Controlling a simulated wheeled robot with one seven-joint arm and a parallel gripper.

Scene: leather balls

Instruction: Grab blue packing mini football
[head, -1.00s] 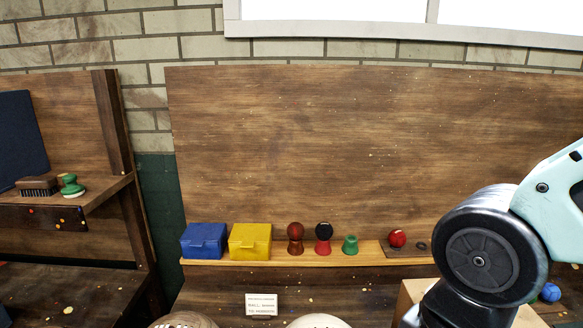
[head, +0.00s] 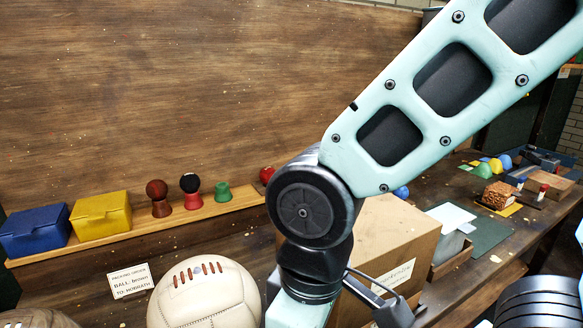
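A small round blue object (head: 401,192), maybe the blue mini football, shows just below my arm link, above the back of the cardboard box. My arm hides part of it, so I cannot tell exactly what it is or what it rests on. Another blue rounded piece (head: 504,161) sits farther back on the right bench, beside yellow and green ones. My arm crosses the right half of the picture and runs down out of the bottom edge. My gripper is not visible.
A cardboard box (head: 392,243) stands behind my arm. A cream leather ball (head: 205,296) and a packing-order card (head: 129,281) are at lower left. A shelf holds a blue box (head: 35,231), a yellow box (head: 101,218) and small knobs. A brown block (head: 501,195) sits on the right bench.

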